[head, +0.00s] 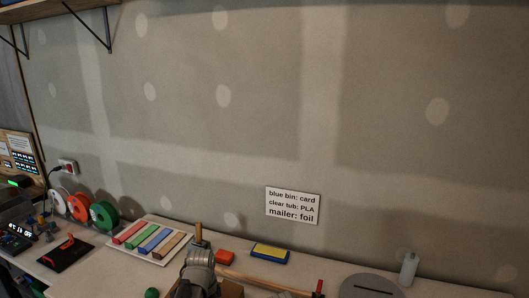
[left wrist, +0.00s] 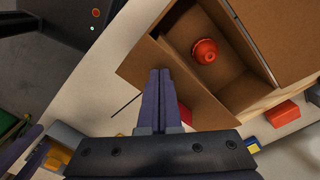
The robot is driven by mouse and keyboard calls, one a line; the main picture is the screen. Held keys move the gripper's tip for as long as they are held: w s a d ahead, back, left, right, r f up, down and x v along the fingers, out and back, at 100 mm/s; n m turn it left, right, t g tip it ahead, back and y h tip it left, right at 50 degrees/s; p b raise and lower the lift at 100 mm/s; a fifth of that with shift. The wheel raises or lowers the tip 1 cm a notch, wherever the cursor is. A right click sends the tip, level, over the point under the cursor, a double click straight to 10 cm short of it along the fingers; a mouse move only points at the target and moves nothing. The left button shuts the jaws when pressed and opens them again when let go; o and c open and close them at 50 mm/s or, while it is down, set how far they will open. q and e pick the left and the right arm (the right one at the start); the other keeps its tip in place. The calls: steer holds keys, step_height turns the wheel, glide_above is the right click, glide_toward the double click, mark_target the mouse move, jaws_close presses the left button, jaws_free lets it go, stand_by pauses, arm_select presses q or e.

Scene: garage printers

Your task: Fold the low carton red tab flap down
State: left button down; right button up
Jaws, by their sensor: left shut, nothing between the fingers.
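The low cardboard carton (left wrist: 258,92) is open in the left wrist view, with a red-orange round object (left wrist: 204,51) inside. One brown flap (left wrist: 138,68) is spread outward beside the opening. My left gripper (left wrist: 160,72) is shut and empty, its fingertips over this flap; whether they touch it I cannot tell. A red patch (left wrist: 185,114), perhaps the red tab, shows just right of the fingers, partly hidden by them.
A red block (head: 225,257) and a blue-and-yellow box (head: 270,253) lie behind the carton on the bench. A tray of coloured strips (head: 150,240), several spools (head: 104,214) and a grey round lid (head: 370,287) stand around. A sign (head: 292,205) hangs on the wall.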

arm_select(q)
steer(key=shift+f+b, duration=0.7)
steer(key=shift+f, duration=0.05)
stand_by(0.3)
step_height(320, 180, up, 5)
steer(key=p, duration=0.5)
steer(key=shift+r, duration=0.1)
steer(key=s+d+f+n+y+b, duration=0.1)
steer(key=s+d+f+n+b, duration=0.1)
steer(key=s+d+n, duration=0.5)
steer(key=s+d, duration=0.3)
steer(key=s, duration=0.4)
steer(key=shift+s+d+f+n+b, duration=0.2)
steer(key=shift+d+f+n+b, duration=0.05)
steer(key=shift+f+n+b, duration=0.1)
